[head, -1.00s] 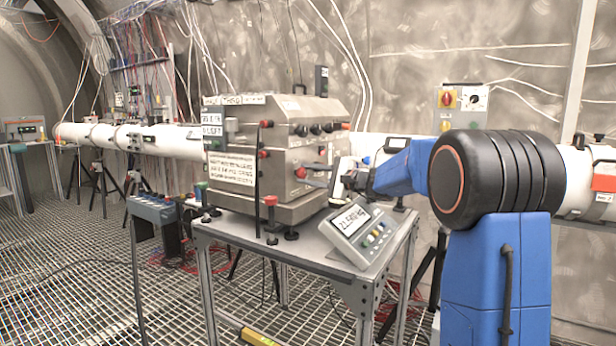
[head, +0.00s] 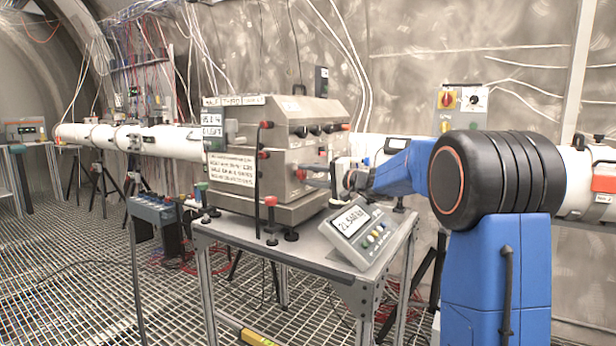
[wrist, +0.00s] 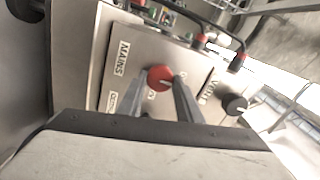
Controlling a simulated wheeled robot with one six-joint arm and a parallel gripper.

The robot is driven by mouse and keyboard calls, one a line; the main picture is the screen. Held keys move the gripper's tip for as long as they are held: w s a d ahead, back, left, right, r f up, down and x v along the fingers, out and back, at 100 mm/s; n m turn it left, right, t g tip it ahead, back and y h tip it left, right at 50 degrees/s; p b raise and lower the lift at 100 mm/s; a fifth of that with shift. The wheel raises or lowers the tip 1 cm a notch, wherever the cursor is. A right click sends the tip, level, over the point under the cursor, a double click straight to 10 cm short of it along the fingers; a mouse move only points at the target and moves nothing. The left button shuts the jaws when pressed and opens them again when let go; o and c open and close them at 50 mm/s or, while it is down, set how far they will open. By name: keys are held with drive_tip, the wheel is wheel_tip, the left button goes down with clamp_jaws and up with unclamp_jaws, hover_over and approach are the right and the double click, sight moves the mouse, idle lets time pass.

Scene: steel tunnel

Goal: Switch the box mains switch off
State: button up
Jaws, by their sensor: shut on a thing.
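The steel box (head: 285,150) stands on the table. In the wrist view, a red rotary knob (wrist: 159,77) is on its panel near a "MAINS" label (wrist: 121,58). My gripper (wrist: 172,84) has its two grey fingers shut on the red knob, and their tips partly cover it. A pale mark shows on the knob face. The wrist view is tilted against the panel. Other labels by the knob are partly hidden by the fingers. In the head view, my gripper (head: 309,180) reaches the box's right-hand face from the right.
A black knob (wrist: 235,104) sits beside the red one. Red-ended cables (wrist: 201,41) plug in above. A tilted display unit (head: 362,232) stands on the table (head: 270,254) below my arm. A white pipe (head: 165,142) runs behind the box.

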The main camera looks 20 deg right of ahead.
drive_tip(key=shift+f, duration=0.15)
drive_tip(key=o, duration=1)
drive_tip(key=shift+o, duration=0.2)
drive_tip(key=v, duration=1.7)
drive_tip(key=shift+s+d, duration=0.2)
drive_tip(key=shift+s, duration=0.05)
